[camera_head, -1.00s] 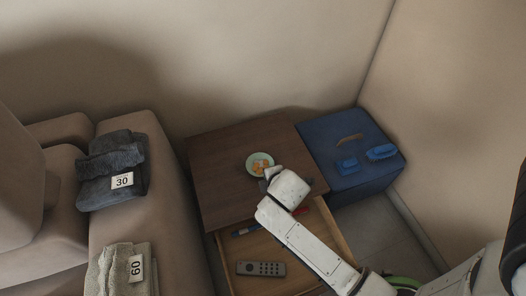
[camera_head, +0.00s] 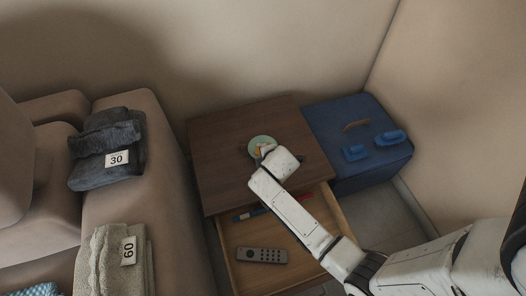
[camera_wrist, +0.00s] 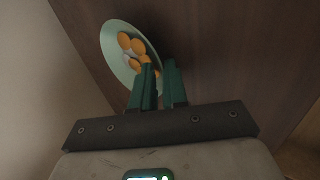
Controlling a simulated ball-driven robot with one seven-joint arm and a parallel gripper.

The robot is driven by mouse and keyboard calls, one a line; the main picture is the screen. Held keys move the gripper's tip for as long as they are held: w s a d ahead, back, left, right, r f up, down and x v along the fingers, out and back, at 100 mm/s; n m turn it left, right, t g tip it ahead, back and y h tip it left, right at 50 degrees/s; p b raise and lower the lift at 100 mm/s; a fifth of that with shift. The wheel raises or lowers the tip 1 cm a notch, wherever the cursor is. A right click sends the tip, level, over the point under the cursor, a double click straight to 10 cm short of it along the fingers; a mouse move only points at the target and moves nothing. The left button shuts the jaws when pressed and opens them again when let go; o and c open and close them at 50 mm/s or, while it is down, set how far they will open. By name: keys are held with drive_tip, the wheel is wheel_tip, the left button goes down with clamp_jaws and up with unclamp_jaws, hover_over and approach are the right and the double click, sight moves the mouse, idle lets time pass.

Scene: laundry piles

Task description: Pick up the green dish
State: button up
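The pale green dish (camera_head: 258,140) rests on the dark wooden tabletop (camera_head: 225,155). It holds several orange round pieces and a whitish one. In the wrist view the dish (camera_wrist: 113,50) is at the upper left, its near right rim by the fingertips. My gripper (camera_wrist: 162,70) has two dark green fingers with a narrow gap between them. The left finger overlaps the dish's interior and the right finger is outside its rim. The gripper (camera_head: 264,152) hides part of the dish in the head view. Contact with the rim cannot be made out.
An open drawer below the tabletop holds a grey remote (camera_head: 262,255) and blue and red pen-like items. A blue box (camera_head: 365,165) with blue objects stands to the right. A sofa at left carries folded dark cloth (camera_head: 105,150) and beige cloth (camera_head: 110,262).

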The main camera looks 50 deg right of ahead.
drive_tip(key=shift+c, duration=0.4)
clamp_jaws()
drive_tip(key=shift+r, duration=0.1)
